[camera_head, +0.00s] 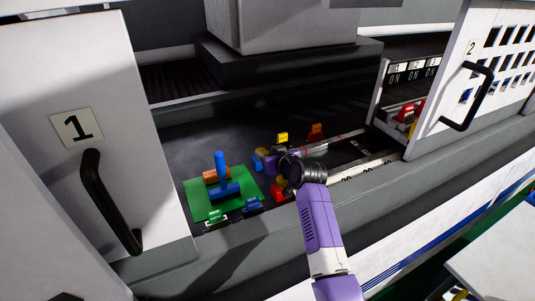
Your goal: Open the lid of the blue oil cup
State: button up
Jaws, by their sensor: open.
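A small blue piece (252,204), probably the blue oil cup, stands at the front edge of the machine bed, just right of the green plate. It is too small for me to tell how its lid lies. My gripper (268,163) is at the end of my purple arm, above the bed, behind and to the right of the blue piece and apart from it. Its jaws are open, and I see nothing held. My wrist and arm hide part of the gripper and the bed around it.
A similar green piece (214,215) and red piece (278,189) flank the blue one. A green plate (196,197) with an upright blue post (220,164) stands on the left. Door 1 (75,160) and door 2 (455,85) flank the opening.

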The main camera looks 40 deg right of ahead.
grip_shut()
dwell(1.4)
